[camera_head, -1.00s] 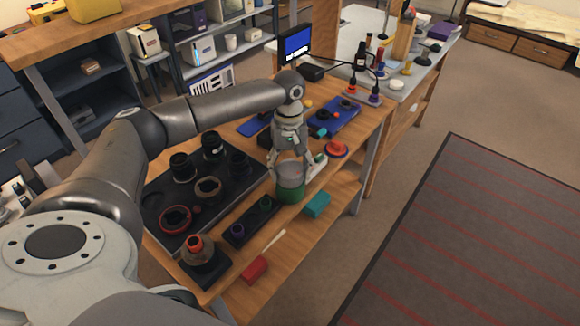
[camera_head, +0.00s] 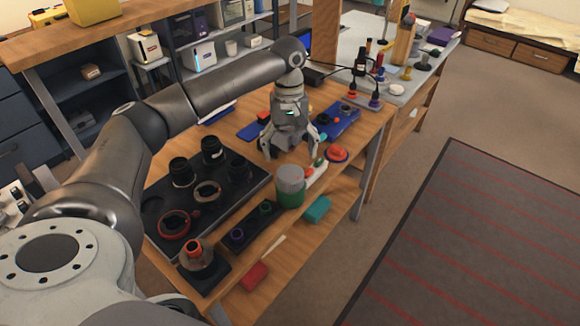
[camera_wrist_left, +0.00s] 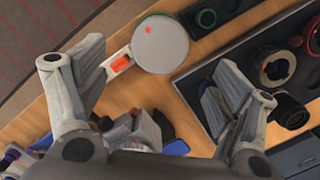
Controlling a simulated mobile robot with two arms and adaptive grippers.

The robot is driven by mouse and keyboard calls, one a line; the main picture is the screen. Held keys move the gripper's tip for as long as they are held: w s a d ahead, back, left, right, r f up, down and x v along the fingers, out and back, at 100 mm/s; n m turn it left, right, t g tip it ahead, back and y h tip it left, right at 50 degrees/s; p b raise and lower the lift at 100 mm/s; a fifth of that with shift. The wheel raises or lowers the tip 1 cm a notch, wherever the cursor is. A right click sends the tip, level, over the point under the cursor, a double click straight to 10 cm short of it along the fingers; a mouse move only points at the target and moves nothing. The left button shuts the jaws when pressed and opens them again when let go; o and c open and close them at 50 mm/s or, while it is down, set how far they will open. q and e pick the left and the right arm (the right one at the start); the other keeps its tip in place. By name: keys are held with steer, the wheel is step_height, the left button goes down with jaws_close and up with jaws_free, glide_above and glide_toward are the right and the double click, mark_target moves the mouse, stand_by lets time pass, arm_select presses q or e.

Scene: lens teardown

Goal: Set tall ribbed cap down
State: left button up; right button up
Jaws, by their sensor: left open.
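A grey cylinder (camera_head: 290,177) that looks like the tall ribbed cap stands upright at the wooden bench's front edge. A green part (camera_head: 291,197) shows around its lower half; I cannot tell whether that is a separate piece. In the left wrist view its round grey top (camera_wrist_left: 160,44) has a red dot, with green at the rim. My left gripper (camera_head: 291,151) is open and empty above and behind it, apart from it. In the left wrist view the fingers (camera_wrist_left: 158,65) are spread wide. My right gripper is not in view.
A black tray (camera_head: 153,207) with several lens parts lies left of the cylinder. A dark strip (camera_head: 252,223) with small rings lies in front. A white tool (camera_head: 317,171) and an orange-red part (camera_head: 337,152) are close on the right. A teal block (camera_head: 317,209) is lower down.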

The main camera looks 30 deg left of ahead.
mark_target(289, 168)
arm_select(q)
steer(key=shift+w+a+r, duration=0.15)
steer(key=shift+r, duration=1)
steer(key=shift+w+a+r, duration=0.1)
steer(key=shift+w+r, duration=0.05)
steer(key=shift+r, duration=1)
